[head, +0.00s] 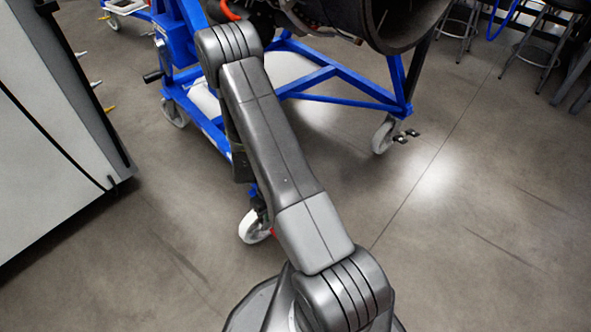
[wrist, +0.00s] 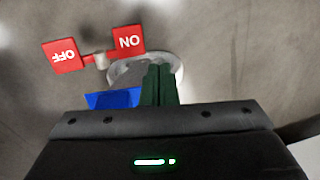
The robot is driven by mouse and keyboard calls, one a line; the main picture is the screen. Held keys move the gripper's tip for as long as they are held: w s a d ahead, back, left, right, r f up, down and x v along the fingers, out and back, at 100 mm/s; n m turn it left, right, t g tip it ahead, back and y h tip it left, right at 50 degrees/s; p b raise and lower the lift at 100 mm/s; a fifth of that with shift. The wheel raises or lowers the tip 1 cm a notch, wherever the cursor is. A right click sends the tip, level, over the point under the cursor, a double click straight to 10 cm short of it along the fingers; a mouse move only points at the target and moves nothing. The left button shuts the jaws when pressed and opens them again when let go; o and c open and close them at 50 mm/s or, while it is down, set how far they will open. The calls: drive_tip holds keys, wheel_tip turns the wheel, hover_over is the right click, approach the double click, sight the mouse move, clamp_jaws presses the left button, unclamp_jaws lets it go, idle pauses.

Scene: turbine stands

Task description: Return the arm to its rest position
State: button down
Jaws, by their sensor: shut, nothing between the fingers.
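My grey arm reaches forward and up from the bottom of the head view, in front of a blue wheeled stand (head: 342,90). My gripper (wrist: 158,72) shows in the wrist view; its dark green fingers are together with nothing between them. In that view the fingers overlap a pale caster wheel (wrist: 170,62). A red ON pedal (wrist: 129,40) and a red OFF pedal (wrist: 62,56) show to the left of the fingers. Any contact between fingers and wheel cannot be told. The gripper cannot be made out in the head view.
The stand carries a large dark turbine casing (head: 395,22) near the arm's upper end. Its casters include one at the front (head: 252,228) and one at the right (head: 383,135). A grey-white cabinet (head: 50,120) stands at the left. Stools (head: 545,30) are at the top right. Floor at the right is clear.

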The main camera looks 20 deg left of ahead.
drive_tip(key=w+f+b, duration=0.1)
drive_tip(key=f+b, duration=0.1)
drive_tip(key=f, duration=0.2)
drive_tip(key=d+f+b, duration=0.1)
drive_tip(key=f, duration=0.4)
drive_tip(key=w+f+b, duration=0.1)
drive_tip(key=f+b, duration=0.1)
drive_tip(key=f, duration=0.3)
drive_tip(key=shift+w+d+b, duration=0.3)
drive_tip(key=shift+d+b, duration=0.05)
drive_tip(key=shift+w+r+p, duration=0.15)
drive_tip(key=shift+r+p, duration=0.15)
drive_tip(key=shift+p, duration=0.05)
drive_tip(key=shift+f, duration=0.15)
